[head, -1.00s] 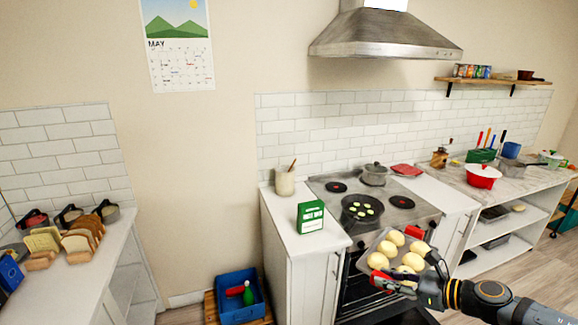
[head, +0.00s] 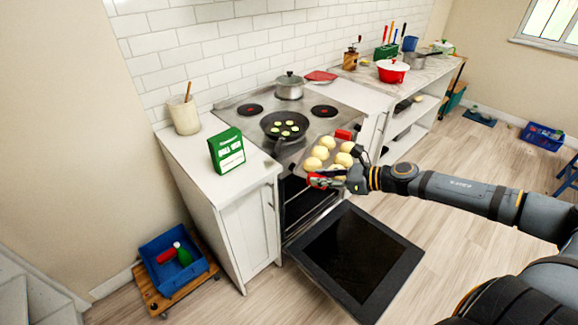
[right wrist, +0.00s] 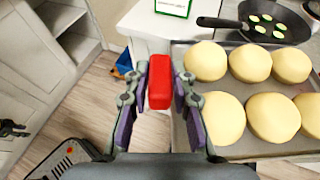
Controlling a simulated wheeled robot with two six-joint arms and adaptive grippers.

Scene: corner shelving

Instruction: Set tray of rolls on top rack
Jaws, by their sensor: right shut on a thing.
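A grey metal tray (right wrist: 268,149) bears several pale round rolls (head: 320,152). In the head view it is held up in front of the stove, over the oven's opening. My right gripper (right wrist: 160,82) is shut on the tray's near red handle (right wrist: 160,80); the fingers stand on both sides of it in the right wrist view. A second red handle (head: 343,134) shows at the tray's far end. The oven door (head: 358,252) hangs open, low and flat. The oven cavity (head: 303,203) is dark; its racks are mostly hidden. My left gripper is not seen.
The stovetop (head: 240,116) holds a black pan (head: 284,125) with green-topped slices and a lidded pot (head: 289,87). A green box (head: 227,151) stands on the left counter.

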